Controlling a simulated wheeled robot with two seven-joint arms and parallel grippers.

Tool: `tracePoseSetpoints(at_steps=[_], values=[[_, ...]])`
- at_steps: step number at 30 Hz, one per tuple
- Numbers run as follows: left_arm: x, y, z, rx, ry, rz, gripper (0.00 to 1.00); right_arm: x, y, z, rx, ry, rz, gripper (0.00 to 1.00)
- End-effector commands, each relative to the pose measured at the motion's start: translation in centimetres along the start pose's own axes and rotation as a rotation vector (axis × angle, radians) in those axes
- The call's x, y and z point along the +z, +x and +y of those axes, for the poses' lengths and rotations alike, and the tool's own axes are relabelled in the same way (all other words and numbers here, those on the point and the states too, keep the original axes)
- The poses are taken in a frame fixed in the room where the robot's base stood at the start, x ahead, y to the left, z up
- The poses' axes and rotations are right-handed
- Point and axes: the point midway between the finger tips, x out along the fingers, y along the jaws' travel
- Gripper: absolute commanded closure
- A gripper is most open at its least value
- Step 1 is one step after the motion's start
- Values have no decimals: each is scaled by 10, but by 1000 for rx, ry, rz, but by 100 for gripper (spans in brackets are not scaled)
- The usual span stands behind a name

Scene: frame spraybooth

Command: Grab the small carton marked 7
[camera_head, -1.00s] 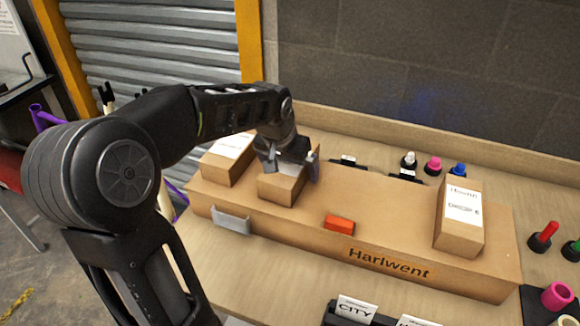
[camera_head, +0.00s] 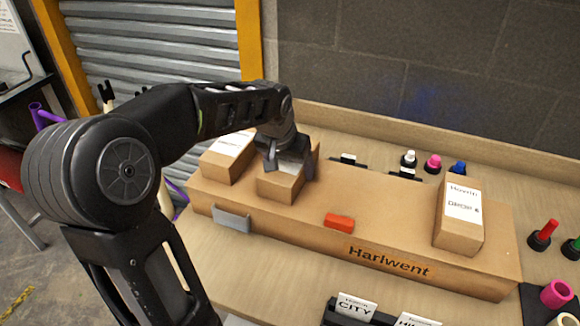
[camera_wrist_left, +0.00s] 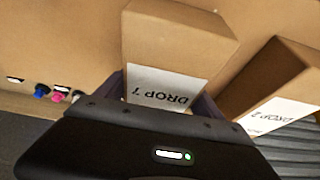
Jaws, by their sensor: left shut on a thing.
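A small brown carton (camera_head: 279,187) stands on a long cardboard box, second from the left. In the left wrist view its white label reads "DROP 7" (camera_wrist_left: 160,88), upside down. My left gripper (camera_head: 288,165) reaches down over this carton from above and is shut on it; the fingers lie along its sides. The carton appears to rest on the long box still. Part of its top and label is hidden by the gripper in the head view. My right gripper is not in view.
A carton (camera_head: 228,157) stands close to the left; its label reads "DROP 2" in the left wrist view (camera_wrist_left: 283,98). Another carton (camera_head: 459,220) stands at the right end of the long "Harlwent" box (camera_head: 330,254). A red block (camera_head: 339,222) lies on its front edge. Small bottles stand behind.

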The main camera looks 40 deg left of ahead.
Motion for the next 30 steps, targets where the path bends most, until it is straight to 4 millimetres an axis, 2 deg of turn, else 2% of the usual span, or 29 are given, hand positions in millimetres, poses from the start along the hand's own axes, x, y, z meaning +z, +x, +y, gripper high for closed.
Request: tracePoseSetpoints(at_steps=[2, 20, 30], values=[[0, 0, 0, 0, 0, 0, 39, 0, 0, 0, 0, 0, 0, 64], [0, 0, 0, 0, 0, 0, 88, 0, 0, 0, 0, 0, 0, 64], [-3, -5, 0, 0, 0, 4, 89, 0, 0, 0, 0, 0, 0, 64]])
